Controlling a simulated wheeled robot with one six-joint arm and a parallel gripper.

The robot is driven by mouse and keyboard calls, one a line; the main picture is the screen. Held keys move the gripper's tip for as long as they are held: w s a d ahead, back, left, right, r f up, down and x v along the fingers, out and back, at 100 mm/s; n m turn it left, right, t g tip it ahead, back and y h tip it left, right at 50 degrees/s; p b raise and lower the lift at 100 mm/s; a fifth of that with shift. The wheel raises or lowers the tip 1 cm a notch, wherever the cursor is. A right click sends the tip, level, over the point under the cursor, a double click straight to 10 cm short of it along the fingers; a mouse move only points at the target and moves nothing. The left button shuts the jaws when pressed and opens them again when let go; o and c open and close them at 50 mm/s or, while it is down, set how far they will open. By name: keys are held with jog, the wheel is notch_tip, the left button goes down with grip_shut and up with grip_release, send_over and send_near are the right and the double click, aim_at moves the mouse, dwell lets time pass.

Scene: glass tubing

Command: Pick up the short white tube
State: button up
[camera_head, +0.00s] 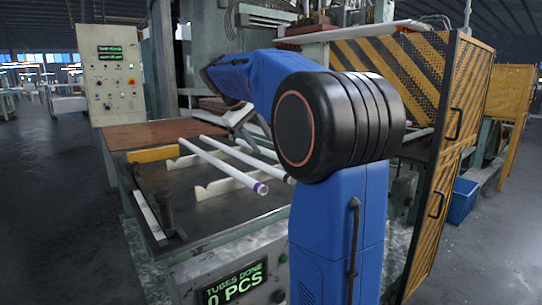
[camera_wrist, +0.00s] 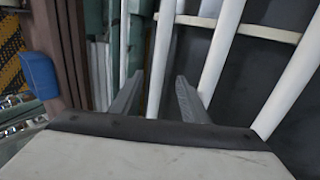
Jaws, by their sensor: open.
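Several white tubes lie side by side across notched pale supports in the head view. The nearest (camera_head: 225,167) has a purple band at its front end. Another (camera_head: 235,155) runs beside it, its front end partly behind my arm. In the wrist view my gripper (camera_wrist: 158,77) is open, with a white tube (camera_wrist: 160,50) showing between its fingers. Two more white tubes (camera_wrist: 222,45) (camera_wrist: 296,82) lie to the right. No contact with the fingers can be made out. I cannot tell which tube is the short one. My arm hides part of the rack.
A display (camera_head: 235,283) reads "TUBES DONE 0 PCS". A striped yellow-black guard (camera_head: 455,130) stands right of my arm. A blue bin (camera_head: 461,202) sits beyond it.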

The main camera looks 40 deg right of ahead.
aim_at(268, 151)
jog(key=x, duration=0.4)
jog(key=shift+w+d+f, duration=0.2)
jog(key=shift+w+d, duration=0.1)
grip_shut()
jog(key=shift+r, duration=0.15)
